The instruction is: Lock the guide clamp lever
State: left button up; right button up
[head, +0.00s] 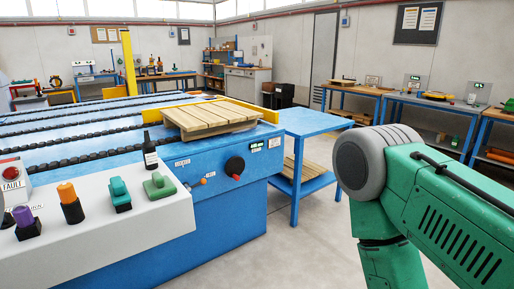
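A blue conveyor machine (225,215) fills the left and middle. I cannot tell which control is the guide clamp lever. A white console (100,240) at front left carries an orange-topped knob (69,200), a purple-topped knob (23,220), a teal control (119,194) and a green control (159,186). My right arm shows at the right; neither gripper is in view.
A red fault light (11,173) is at far left. A blue table (312,122) adjoins the machine. Workbenches line the walls. Grey floor between is clear.

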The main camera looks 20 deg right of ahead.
aim_at(203, 182)
jog(key=i+l+u, duration=0.15)
jog(key=u, duration=0.3)
jog(key=i+l+u, duration=0.1)
jog(key=u, duration=0.35)
jog(key=i+l+u, duration=0.1)
jog(key=l+u, duration=0.15)
jog(key=u, duration=0.2)
jog(key=i+l+u, duration=0.15)
jog(key=l, duration=0.55)
jog(key=i+l+u, duration=0.15)
jog(key=l, duration=0.6)
jog(key=l+u, duration=0.1)
jog(key=l, duration=0.65)
